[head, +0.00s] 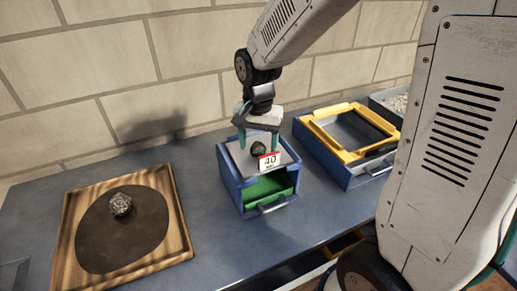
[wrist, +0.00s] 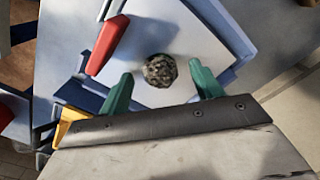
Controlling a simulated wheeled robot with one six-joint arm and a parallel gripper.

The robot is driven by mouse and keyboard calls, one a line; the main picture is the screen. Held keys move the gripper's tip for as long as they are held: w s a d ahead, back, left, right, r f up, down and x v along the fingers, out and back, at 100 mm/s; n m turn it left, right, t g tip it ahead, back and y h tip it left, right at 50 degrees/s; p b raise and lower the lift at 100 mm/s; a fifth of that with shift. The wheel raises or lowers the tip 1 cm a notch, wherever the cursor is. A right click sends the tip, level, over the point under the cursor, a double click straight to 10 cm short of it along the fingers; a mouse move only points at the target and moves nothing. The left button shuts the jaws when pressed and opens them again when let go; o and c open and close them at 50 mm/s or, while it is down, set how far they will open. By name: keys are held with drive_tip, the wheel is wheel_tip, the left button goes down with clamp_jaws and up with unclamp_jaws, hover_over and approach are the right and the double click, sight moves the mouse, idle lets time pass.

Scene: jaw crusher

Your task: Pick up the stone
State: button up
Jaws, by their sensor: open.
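A small dark, rough stone (head: 258,149) lies on the pale top plate of a blue box (head: 228,183) with a sign reading 40 at its front. In the wrist view the stone (wrist: 160,70) sits between the two green fingertips. My gripper (head: 257,143) is open above the plate, with one finger on each side of the stone. A gap shows between the stone and each finger (wrist: 160,80). A second, greyer stone (head: 121,204) rests on a dark round patch on a wooden board (head: 182,213) at the left.
The blue box has an open green-lined drawer (head: 268,188) with a handle. A yellow-framed sieve (head: 318,137) on a blue box stands to the right, with a grey tray of pale gravel (head: 397,103) behind it. Bare worktop (head: 213,238) lies between the board and the box.

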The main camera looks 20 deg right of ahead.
sight(259, 144)
drive_tip(key=c, duration=1.2)
wheel_tip(259, 144, up, 10)
drive_tip(key=shift+d, duration=0.1)
